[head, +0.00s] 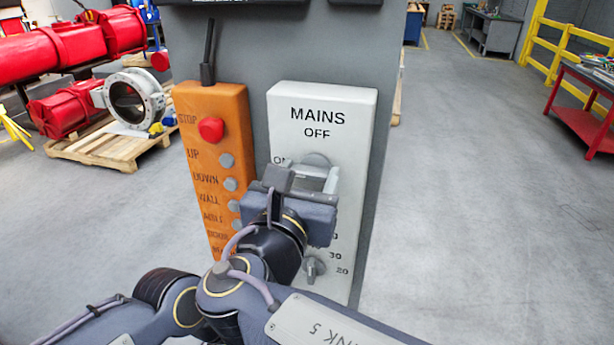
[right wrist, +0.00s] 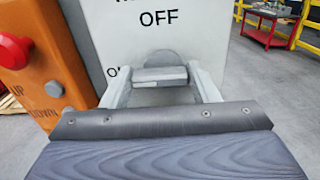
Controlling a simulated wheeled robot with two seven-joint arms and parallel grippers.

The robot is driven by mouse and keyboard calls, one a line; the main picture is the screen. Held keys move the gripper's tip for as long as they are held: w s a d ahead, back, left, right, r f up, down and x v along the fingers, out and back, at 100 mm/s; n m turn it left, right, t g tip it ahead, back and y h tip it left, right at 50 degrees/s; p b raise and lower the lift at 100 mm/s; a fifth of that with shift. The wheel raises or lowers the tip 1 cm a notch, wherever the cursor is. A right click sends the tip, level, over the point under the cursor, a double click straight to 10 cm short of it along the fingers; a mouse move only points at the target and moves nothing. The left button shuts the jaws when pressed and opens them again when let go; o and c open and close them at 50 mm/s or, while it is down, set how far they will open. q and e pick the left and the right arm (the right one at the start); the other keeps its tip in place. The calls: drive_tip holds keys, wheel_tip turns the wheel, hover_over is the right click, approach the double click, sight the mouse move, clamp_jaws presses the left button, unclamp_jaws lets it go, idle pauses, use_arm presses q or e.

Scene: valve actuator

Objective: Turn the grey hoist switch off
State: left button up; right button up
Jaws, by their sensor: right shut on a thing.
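The grey switch (head: 316,160) is a round knob on the white panel (head: 350,125), below the words MAINS and OFF and beside ON. In the right wrist view the grey switch (right wrist: 160,75) shows a raised bar lying about level across the picture, with the round disc behind it. My right gripper (head: 308,176) is at the switch, shut on its bar; its fingertips (right wrist: 162,88) show at the two ends of the bar. The gripper hides much of the switch and part of the ON label in the head view. My left gripper is not in view.
An orange pendant (head: 215,165) with a red STOP button (head: 211,129) and several grey buttons hangs close left of the panel. A smaller grey knob (head: 314,268) by 30 and 20 sits low on the panel, near my arm.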

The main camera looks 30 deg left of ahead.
drive_tip(key=shift+f+m+b, duration=0.15)
drive_tip(key=shift+m+b, duration=0.85)
drive_tip(key=shift+b, duration=0.2)
drive_tip(key=m+b, duration=0.7)
drive_tip(key=shift+d, duration=0.15)
drive_tip(key=m+b, duration=0.4)
drive_tip(key=shift+d+m, duration=0.1)
drive_tip(key=shift+m, duration=0.2)
drive_tip(key=shift+d+m+b, duration=0.1)
drive_tip(key=shift+m+b, duration=1.15)
drive_tip(key=shift+m, duration=0.65)
drive_tip(key=shift+w, duration=0.1)
drive_tip(key=o, duration=1)
drive_tip(key=shift+r, duration=0.2)
